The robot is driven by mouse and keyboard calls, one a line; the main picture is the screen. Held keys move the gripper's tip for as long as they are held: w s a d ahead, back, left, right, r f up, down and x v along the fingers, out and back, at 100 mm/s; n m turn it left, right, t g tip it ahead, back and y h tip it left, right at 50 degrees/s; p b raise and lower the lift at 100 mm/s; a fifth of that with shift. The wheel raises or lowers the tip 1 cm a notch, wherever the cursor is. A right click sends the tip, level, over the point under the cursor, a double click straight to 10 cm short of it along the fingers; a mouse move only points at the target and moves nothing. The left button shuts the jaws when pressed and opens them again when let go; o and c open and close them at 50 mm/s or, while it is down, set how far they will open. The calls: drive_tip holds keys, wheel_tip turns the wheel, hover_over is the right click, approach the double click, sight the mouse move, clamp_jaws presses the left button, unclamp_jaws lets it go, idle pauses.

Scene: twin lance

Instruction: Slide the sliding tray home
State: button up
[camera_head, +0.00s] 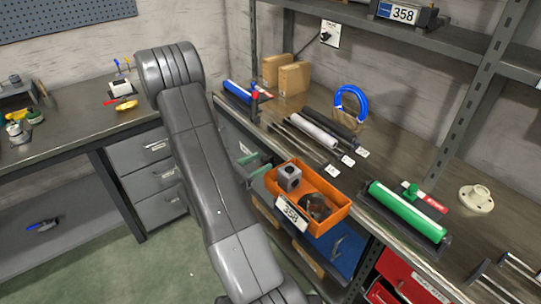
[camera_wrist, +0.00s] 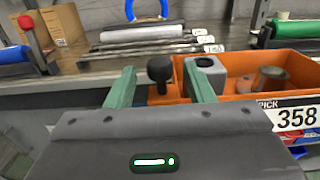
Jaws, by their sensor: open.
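An orange tray (camera_head: 335,188) with a white 358 label juts past the front edge of the bench in the head view. It holds a grey block (camera_head: 289,177) with a round hole and a grey round part (camera_head: 316,206). The tray also shows at right in the wrist view (camera_wrist: 241,66). My gripper (camera_head: 257,164) is open, just left of the tray. In the wrist view its green fingers (camera_wrist: 160,82) are spread. A black knob (camera_wrist: 159,68) shows between them, by the tray's left end; contact cannot be told. The right finger overlaps the tray and block in the picture.
Thin metal bars and a white roll (camera_head: 314,130) lie on the bench behind the tray. A green roll (camera_head: 407,210) lies to the right. A blue drawer (camera_head: 345,250) is below. A shelf upright (camera_head: 478,95) stands right.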

drive_tip(key=shift+p+x, duration=0.45)
drive_tip(key=shift+x, duration=2.1)
clamp_jaws()
